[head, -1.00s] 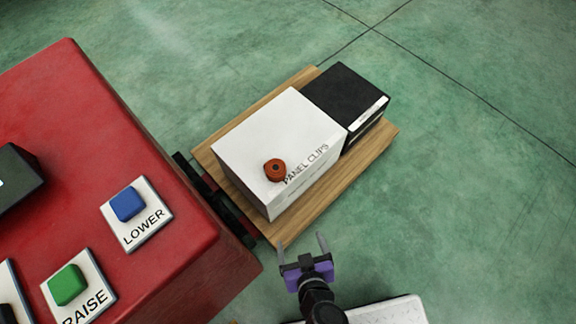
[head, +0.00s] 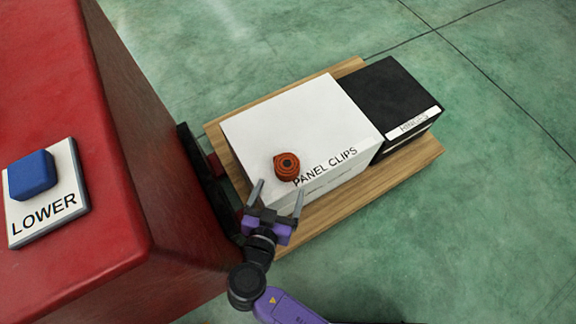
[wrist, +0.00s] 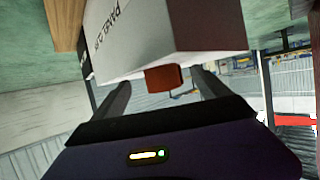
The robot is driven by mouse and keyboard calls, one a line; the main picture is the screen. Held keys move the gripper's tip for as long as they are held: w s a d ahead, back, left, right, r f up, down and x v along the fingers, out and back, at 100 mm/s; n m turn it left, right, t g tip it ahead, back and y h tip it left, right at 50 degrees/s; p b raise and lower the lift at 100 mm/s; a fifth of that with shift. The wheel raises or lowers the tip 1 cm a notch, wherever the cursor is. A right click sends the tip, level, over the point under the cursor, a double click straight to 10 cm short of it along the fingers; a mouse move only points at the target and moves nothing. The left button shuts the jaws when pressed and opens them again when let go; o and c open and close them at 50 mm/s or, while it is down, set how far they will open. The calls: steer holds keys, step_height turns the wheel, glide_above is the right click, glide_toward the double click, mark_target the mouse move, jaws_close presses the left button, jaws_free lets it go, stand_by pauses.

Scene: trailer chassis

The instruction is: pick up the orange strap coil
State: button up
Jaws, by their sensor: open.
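The orange strap coil (head: 287,166) sits on top of the white box marked PANEL CLIPS (head: 300,120), near its front edge. My gripper (head: 277,192) is open and empty, with its two fingers pointing toward the coil from the near side. In the head view the fingertips appear just short of the coil. In the wrist view the coil (wrist: 164,78) shows between and beyond the fingers of my gripper (wrist: 160,85), next to the white box (wrist: 150,35). I cannot tell the exact gap.
A black box (head: 385,100) stands beside the white one on a wooden board (head: 335,208). A large red housing (head: 115,130) with a blue LOWER button (head: 32,176) rises at the left, close to my arm. The green floor (head: 480,220) at the right is clear.

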mark_target(287, 166)
steer(key=shift+w+d+f+b, duration=0.1)
steer(key=shift+w+d+b, duration=0.2)
steer(key=shift+w, duration=1)
steer(key=shift+w+d+f+b, duration=0.1)
steer(key=shift+w+d+b, duration=0.25)
steer(key=shift+w, duration=0.95)
steer(key=shift+w+d+f+b, duration=0.15)
steer(key=shift+w+b, duration=0.25)
steer(key=shift+w, duration=0.9)
steer(key=shift+r, duration=0.1)
steer(key=shift+c, duration=0.5)
steer(key=c, duration=1.4)
steer(key=shift+c, duration=0.9)
steer(key=shift+r, duration=0.1)
